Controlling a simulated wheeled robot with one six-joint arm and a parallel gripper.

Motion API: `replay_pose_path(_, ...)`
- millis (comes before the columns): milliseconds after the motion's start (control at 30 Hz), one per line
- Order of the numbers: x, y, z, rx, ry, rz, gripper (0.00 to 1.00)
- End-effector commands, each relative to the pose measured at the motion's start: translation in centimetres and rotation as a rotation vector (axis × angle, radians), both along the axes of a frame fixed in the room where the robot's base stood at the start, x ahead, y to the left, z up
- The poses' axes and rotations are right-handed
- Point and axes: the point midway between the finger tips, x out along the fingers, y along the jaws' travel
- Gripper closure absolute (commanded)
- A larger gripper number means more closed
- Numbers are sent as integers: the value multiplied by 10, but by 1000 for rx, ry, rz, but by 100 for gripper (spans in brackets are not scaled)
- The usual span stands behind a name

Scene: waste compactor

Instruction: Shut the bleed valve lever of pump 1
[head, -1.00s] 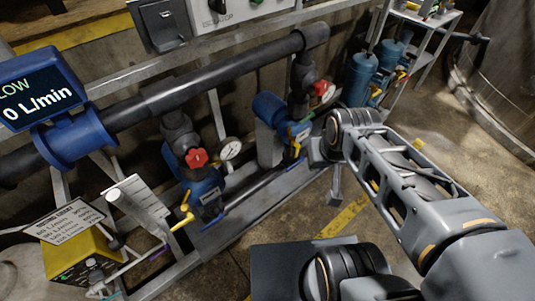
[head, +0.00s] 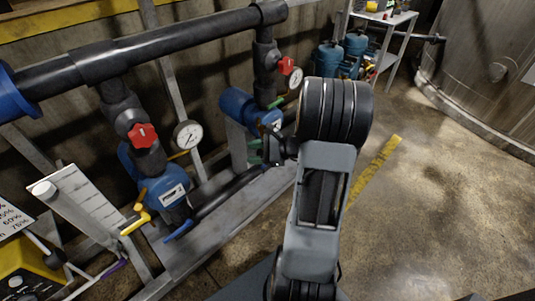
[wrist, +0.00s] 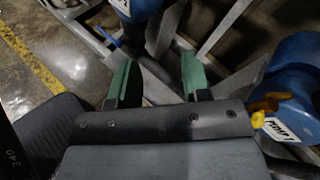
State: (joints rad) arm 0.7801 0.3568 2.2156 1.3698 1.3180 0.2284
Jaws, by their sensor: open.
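The near blue pump (head: 163,190) stands at lower left in the head view, with a white label too small to read surely. A yellow lever (head: 136,221) sticks out at its left, and a blue lever (head: 178,232) sits low in front of it. I cannot tell for sure which is the bleed valve lever. My gripper (head: 257,151) is to the right of this pump, by the far pump, partly behind my wrist. In the wrist view my gripper (wrist: 158,65) is open and empty, its green fingers apart. A yellow lever (wrist: 265,108) on a labelled pump is right of the fingers.
The far pump (head: 240,106) stands behind my gripper; a blue lever (wrist: 106,38) shows beyond the left finger. Red valve knobs (head: 142,135) and a pressure gauge (head: 187,134) stand above. A dark pipe (head: 160,45) crosses overhead. The floor (head: 430,215) at right is clear.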

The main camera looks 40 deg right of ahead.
Motion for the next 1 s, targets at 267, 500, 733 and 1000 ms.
replay_pose_path(267,-2,-131,-93,388,-70,-543,56)
replay_pose_path(500,-2,-165,-113,475,-108,-683,56)
replay_pose_path(733,37,-158,-113,476,-109,-684,56)
replay_pose_path(1000,86,-149,-113,475,-109,-685,56)
